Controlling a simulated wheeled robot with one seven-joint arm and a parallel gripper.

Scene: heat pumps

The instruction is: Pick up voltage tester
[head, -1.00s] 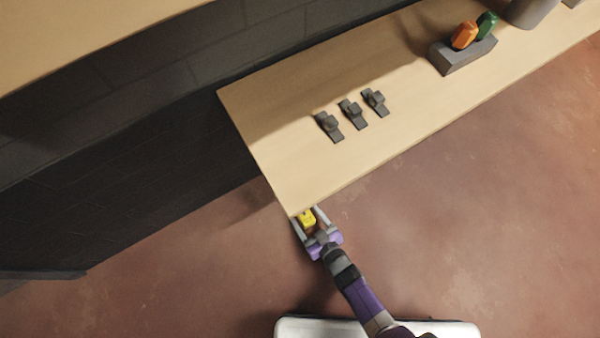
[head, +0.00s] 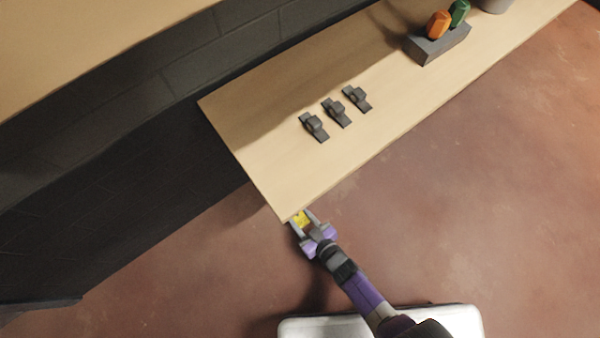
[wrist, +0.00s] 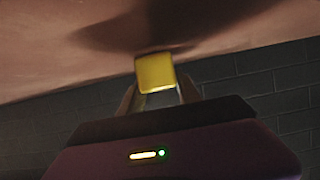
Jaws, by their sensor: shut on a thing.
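A small yellow thing, which I take to be the voltage tester (head: 301,218), is between the fingers of my gripper (head: 302,220) in the head view. The gripper is shut on it, just off the near left corner of the wooden bench. In the wrist view the yellow thing (wrist: 155,72) shows as a plain block at the fingertips (wrist: 157,88). Its far side is hidden, and no markings can be read on it.
The wooden bench (head: 265,150) runs from the near left corner to the upper right. Several dark clips (head: 335,112) lie on it. A grey holder (head: 437,47) carries an orange tool (head: 438,25) and a green tool (head: 459,12). The reddish floor (head: 480,180) is clear.

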